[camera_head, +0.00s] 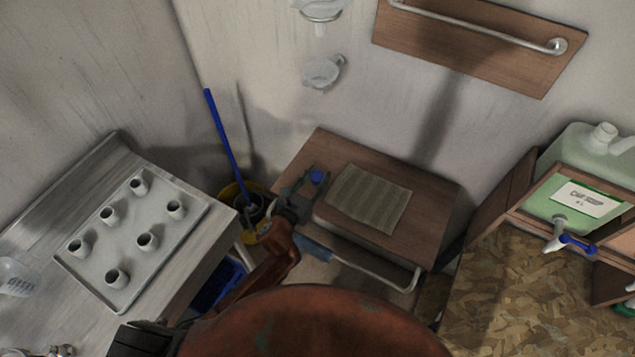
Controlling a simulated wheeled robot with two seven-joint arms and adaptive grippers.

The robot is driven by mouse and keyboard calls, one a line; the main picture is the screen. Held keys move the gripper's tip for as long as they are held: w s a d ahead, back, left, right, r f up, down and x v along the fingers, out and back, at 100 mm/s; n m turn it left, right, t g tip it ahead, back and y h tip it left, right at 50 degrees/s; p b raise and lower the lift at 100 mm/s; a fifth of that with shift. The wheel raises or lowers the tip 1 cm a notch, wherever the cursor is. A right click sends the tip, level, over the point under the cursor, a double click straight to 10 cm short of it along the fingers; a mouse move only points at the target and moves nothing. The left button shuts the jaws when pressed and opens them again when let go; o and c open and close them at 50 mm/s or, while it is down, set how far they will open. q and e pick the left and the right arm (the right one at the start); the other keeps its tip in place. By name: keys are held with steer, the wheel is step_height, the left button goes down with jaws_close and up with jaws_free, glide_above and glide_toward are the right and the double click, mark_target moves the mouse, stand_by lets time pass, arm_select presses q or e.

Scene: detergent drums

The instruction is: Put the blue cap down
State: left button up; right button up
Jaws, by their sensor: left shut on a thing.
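The blue cap (317,176) is small and round and shows near the back left part of a small wooden table (432,205). My left gripper (306,181) reaches over the left side of this table and is shut on the blue cap. From this angle I cannot tell whether the cap touches the tabletop or is held just above it. My right gripper is not in view.
A ribbed grey-green mat (369,198) lies right of the gripper. A metal rail (375,281) runs along the table's front. A tray (188,251) with several cups stands left. A yellow bucket (231,196) stands behind. A soap container (562,207) with tap stands right.

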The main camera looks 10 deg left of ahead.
mark_target(317, 183)
arm_select(q)
steer(key=shift+s+f, duration=0.1)
steer(key=shift+f, duration=1.3)
steer(key=shift+f+b, duration=0.2)
steer(key=shift+b, duration=0.15)
steer(key=o, duration=0.7)
